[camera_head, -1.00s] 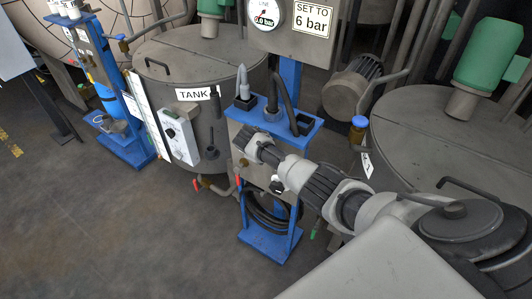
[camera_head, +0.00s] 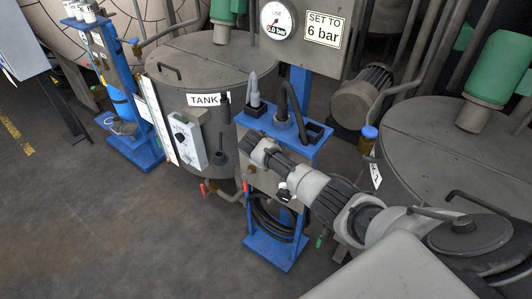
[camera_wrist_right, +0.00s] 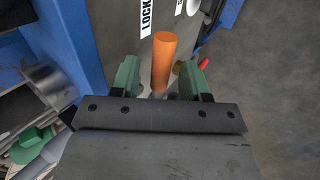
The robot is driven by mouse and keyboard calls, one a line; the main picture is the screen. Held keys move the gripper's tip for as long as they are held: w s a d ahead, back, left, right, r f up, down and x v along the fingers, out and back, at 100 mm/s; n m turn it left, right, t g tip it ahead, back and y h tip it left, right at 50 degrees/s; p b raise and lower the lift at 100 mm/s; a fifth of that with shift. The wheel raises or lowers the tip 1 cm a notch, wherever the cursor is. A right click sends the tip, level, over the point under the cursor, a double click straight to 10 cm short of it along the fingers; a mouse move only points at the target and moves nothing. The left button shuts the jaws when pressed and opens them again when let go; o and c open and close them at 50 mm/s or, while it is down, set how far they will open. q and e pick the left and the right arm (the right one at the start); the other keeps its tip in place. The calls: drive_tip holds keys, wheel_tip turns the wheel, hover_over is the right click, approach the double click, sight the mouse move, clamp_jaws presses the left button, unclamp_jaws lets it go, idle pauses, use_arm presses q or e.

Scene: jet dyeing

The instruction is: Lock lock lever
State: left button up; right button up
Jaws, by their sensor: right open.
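The lock lever (camera_wrist_right: 164,60) is an orange cylindrical handle in the right wrist view, beside a white label reading LOCK (camera_wrist_right: 147,18). My right gripper (camera_wrist_right: 160,78) is open, with one green finger on each side of the lever. A gap shows between the lever and each finger; the lever's lower end is partly hidden. In the head view my right arm comes in from the right, and its gripper end (camera_head: 254,146) is at the grey box under the blue shelf (camera_head: 278,128). The lever is not visible there. My left gripper is not in view.
The gauge panel (camera_head: 325,53) with a "SET TO 6 bar" sign stands above the blue stand (camera_head: 276,252). The tank (camera_head: 200,75) with its control box (camera_head: 187,138) is to the left. Open floor (camera_head: 110,235) lies at front left.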

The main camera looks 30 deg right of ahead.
drive_tip(key=v, duration=0.8)
drive_tip(key=shift+f, duration=0.1)
